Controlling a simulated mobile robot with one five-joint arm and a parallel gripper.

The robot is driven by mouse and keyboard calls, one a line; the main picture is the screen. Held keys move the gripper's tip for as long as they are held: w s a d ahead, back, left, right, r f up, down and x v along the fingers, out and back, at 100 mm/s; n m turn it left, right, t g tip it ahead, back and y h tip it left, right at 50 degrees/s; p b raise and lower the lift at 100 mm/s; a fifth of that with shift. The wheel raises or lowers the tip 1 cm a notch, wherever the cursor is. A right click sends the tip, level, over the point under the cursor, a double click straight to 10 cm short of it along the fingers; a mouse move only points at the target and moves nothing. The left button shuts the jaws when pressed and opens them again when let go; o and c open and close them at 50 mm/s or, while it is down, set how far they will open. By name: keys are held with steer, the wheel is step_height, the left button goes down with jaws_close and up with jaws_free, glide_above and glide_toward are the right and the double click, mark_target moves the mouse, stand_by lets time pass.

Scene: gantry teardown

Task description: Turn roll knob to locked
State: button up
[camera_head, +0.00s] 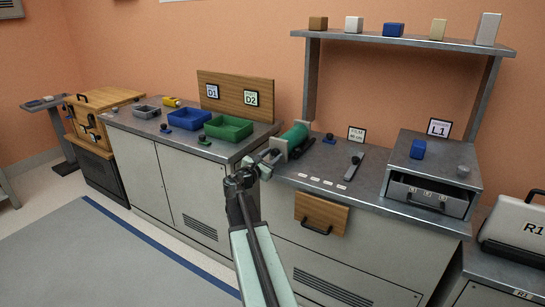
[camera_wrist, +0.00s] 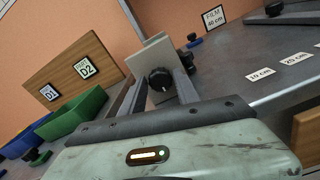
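The roll knob (camera_wrist: 160,80) is a black round knob with a light mark, on a pale grey end plate (camera_wrist: 152,53) in the wrist view. In the head view, the green film roll (camera_head: 296,136) lies on the counter, with its plate (camera_head: 279,149) at the near end. My gripper (camera_head: 266,157) is right in front of that plate. In the wrist view my gripper (camera_wrist: 156,88) has its two fingers apart, one on each side of the knob. A gap shows around the knob; contact is not clear. In the head view my gripper hides the knob.
A green bin (camera_head: 228,128) and a blue bin (camera_head: 189,118) stand to the left before a wooden board (camera_head: 235,94). Paper length labels (camera_head: 322,182) and a grey bar with a black knob (camera_head: 353,166) lie to the right. A FILM sign (camera_head: 356,134) stands behind.

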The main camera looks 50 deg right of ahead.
jaws_close()
steer(key=shift+m, duration=0.3)
steer(key=m, duration=0.6)
steer(key=shift+m, duration=0.3)
steer(key=m, duration=0.5)
steer(key=shift+s+f, duration=0.1)
steer(key=m, duration=0.5)
steer(key=shift+f+m, duration=0.1)
steer(key=shift+m, duration=0.2)
steer(key=shift+a, duration=0.1)
steer(key=o, duration=0.5)
jaws_free()
